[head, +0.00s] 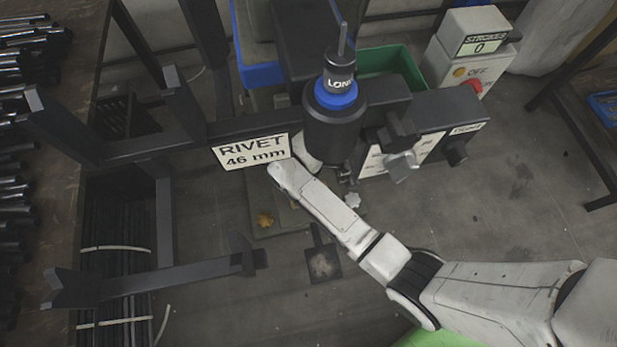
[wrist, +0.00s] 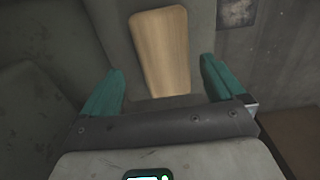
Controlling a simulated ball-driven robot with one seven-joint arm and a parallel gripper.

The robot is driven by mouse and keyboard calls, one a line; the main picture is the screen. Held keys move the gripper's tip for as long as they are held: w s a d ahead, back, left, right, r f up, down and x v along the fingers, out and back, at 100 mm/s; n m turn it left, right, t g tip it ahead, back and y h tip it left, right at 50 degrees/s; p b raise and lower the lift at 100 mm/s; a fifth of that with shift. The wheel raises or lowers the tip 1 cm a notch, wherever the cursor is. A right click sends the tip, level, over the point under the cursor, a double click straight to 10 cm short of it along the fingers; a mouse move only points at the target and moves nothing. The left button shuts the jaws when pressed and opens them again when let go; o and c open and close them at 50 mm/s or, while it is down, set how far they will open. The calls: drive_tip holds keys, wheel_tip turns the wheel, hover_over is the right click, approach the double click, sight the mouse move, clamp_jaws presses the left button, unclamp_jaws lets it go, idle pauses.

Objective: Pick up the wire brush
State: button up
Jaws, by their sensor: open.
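In the wrist view a pale wooden block with rounded corners (wrist: 161,48), which looks like the back of the wire brush, lies on a grey-green surface. No bristles show. My gripper (wrist: 161,66) is open, with one teal finger on each side of the block's line. In the head view the brush does not show, and my gripper's fingers are hidden behind the press head and my arm.
The rivet press head (head: 335,120) stands close over my wrist, with the "RIVET 46 mm" sign (head: 251,151) beside it. A black rack (head: 150,280) is at left.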

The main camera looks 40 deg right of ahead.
drive_tip(key=f, duration=0.1)
drive_tip(key=f+b, duration=0.1)
drive_tip(key=f, duration=0.2)
drive_tip(key=shift+s+f+b, duration=0.15)
drive_tip(key=shift+s+b, duration=0.1)
drive_tip(key=shift+b, duration=0.1)
drive_tip(key=c, duration=1.1)
wheel_tip(320, 180, up, 10)
drive_tip(key=p, duration=0.4)
